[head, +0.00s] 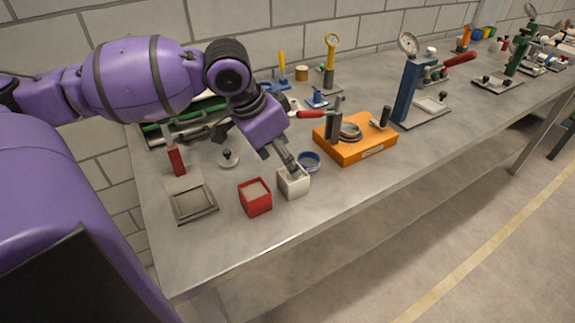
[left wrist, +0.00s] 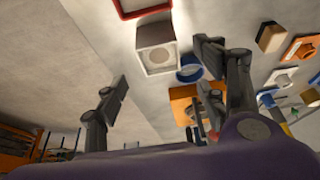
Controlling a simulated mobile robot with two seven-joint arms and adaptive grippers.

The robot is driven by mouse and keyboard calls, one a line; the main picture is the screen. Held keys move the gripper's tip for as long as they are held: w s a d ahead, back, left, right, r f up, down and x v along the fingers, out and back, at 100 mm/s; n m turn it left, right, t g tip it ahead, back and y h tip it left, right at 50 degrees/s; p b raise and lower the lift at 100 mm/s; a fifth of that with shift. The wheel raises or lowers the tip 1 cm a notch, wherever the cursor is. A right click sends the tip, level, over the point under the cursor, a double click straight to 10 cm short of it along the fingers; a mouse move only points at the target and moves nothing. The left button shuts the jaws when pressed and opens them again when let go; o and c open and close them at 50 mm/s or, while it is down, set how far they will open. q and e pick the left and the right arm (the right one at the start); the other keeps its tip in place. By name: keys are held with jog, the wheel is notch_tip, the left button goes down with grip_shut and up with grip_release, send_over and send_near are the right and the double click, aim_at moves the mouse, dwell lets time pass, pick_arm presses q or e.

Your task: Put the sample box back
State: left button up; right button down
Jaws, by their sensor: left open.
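A small white open-topped box (head: 293,186) stands on the metal bench near its front edge. A red open-topped box (head: 256,200) with pale contents stands just left of it. The frames do not show which is the sample box. My left gripper (head: 291,164) reaches down over the white box, partly hiding its top. In the left wrist view the open fingers are well apart, and the white box (left wrist: 156,58) lies beyond the gap between them, its top showing a pale round patch. Nothing is held. Whether a finger touches the box cannot be told.
A blue ring (head: 308,160) sits right behind the white box, with an orange block fixture (head: 365,150) to its right. A grey square tray (head: 192,203) lies left of the red box. The bench front left is bare. Several tools and gauge stands line the back.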

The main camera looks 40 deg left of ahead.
pick_arm(q)
jog(key=p+v, duration=0.1)
jog(key=v, duration=0.3)
jog(key=shift+s+r, duration=0.15)
jog(key=shift+r, duration=0.1)
dwell(0.3)
